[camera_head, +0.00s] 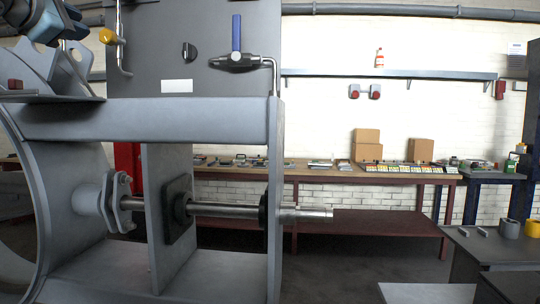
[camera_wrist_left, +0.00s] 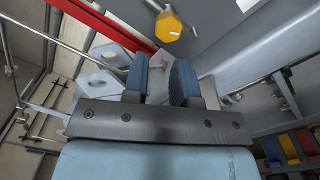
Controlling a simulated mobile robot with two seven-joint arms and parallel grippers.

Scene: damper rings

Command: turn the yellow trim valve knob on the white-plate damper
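The yellow knob (camera_head: 108,36) sits at the left edge of the grey damper panel, beside a thin vertical pipe. The panel carries a small white plate (camera_head: 177,86). My left gripper (camera_head: 62,25) is at the top left, to the left of the knob and apart from it. In the left wrist view the yellow knob (camera_wrist_left: 168,27) shows as a faceted head beyond the fingertips. The two blue-padded fingers (camera_wrist_left: 160,80) stand apart with an empty gap, and nothing is held. My right gripper is not in view.
A valve with a blue lever (camera_head: 236,35) and a black knob (camera_head: 189,51) are on the same panel. The grey damper frame (camera_head: 150,118) and a shaft (camera_head: 235,210) lie below. A workbench (camera_head: 330,173) stands behind, and a dark table (camera_head: 500,245) is at the right.

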